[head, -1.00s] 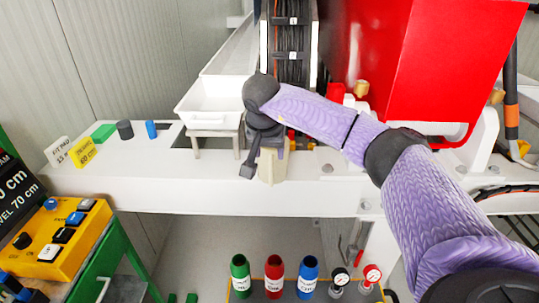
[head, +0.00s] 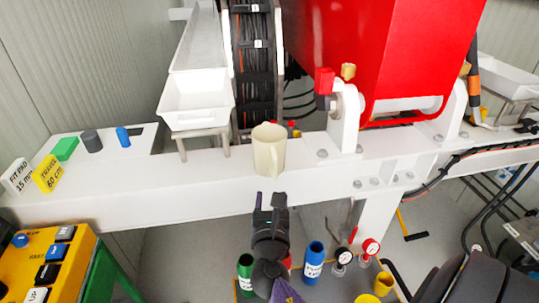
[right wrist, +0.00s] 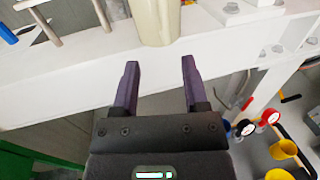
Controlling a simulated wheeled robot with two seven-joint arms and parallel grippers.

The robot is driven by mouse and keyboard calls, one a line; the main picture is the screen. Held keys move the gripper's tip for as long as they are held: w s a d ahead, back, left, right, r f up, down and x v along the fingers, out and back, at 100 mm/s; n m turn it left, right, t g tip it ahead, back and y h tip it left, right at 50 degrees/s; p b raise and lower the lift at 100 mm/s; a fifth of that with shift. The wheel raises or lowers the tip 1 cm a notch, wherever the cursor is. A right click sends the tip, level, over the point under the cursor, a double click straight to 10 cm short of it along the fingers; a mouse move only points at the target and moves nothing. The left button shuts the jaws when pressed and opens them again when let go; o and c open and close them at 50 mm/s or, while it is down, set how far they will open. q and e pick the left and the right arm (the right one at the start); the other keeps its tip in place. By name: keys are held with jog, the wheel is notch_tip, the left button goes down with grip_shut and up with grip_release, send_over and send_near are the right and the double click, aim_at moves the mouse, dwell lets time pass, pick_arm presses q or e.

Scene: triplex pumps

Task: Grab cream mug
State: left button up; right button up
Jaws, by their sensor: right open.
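In the right wrist view only part of the mug (right wrist: 156,20) shows, at the top, beyond the fingertips. My right gripper (head: 271,198) is open and empty, in front of the beam and short of the mug. Its two dark fingers (right wrist: 157,65) are apart with nothing between them. My left gripper is not in view.
A white tray (head: 197,104) on a small stand is left of the mug. A cable reel (head: 257,70) is behind it, and a red housing with a white bracket (head: 346,125) to its right. Green, grey and blue pieces lie at the beam's left.

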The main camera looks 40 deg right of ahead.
aim_at(275, 173)
jog(key=x, duration=0.6)
jog(key=b+x, duration=0.1)
jog(key=x, duration=0.2)
jog(key=shift+d+f, duration=0.15)
jog(key=shift+d, duration=0.4)
grip_shut()
dwell(0.3)
